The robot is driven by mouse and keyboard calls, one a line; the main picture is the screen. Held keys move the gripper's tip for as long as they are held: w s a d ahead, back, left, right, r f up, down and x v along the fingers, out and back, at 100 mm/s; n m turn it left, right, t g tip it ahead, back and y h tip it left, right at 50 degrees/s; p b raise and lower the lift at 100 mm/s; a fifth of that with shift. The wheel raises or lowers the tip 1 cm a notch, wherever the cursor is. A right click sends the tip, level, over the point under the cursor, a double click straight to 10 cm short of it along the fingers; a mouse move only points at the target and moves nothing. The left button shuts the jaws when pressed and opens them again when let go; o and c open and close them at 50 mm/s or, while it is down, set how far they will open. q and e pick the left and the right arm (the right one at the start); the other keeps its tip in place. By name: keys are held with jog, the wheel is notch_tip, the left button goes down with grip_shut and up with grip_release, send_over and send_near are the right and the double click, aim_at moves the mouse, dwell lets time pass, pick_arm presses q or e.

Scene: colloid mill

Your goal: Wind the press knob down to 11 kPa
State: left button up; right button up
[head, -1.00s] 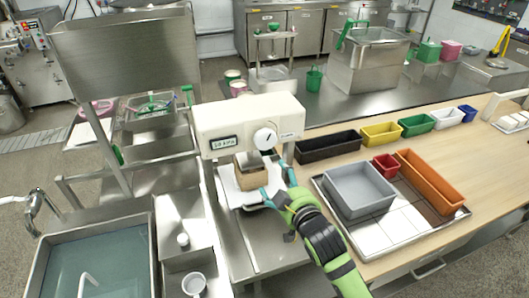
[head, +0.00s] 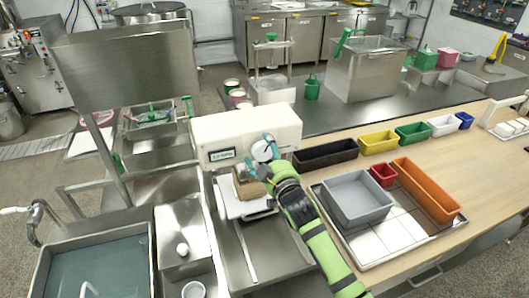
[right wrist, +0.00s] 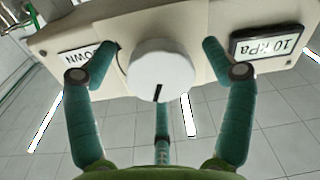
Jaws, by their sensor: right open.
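The press (head: 235,128) is a cream-white housing over a steel stand. Its display (head: 222,155) is too small to read in the head view; in the right wrist view the display (right wrist: 267,46) appears to read 10 kPa. The round white press knob (head: 261,151) is on its front. In the right wrist view the knob (right wrist: 161,68) shows a black pointer mark. My right gripper (head: 260,154) is open, with teal fingers on either side of the knob; in the right wrist view gaps show between fingertips and knob. A brown block (head: 247,184) sits under the housing. My left gripper is out of view.
A black bin (head: 325,153) stands right of the press. A tray (head: 400,226) holds grey, red and orange bins. A sink (head: 95,257) is at the lower left. A steel hood (head: 127,62) rises at the left.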

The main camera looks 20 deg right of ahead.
jog(key=c, duration=1.1)
jog(key=shift+f+m, duration=0.1)
jog(key=shift+m, duration=1)
jog(key=shift+c, duration=0.2)
jog(key=o, duration=1.1)
jog(key=shift+o, duration=0.2)
jog(key=s+d, duration=0.1)
jog(key=s, duration=1.1)
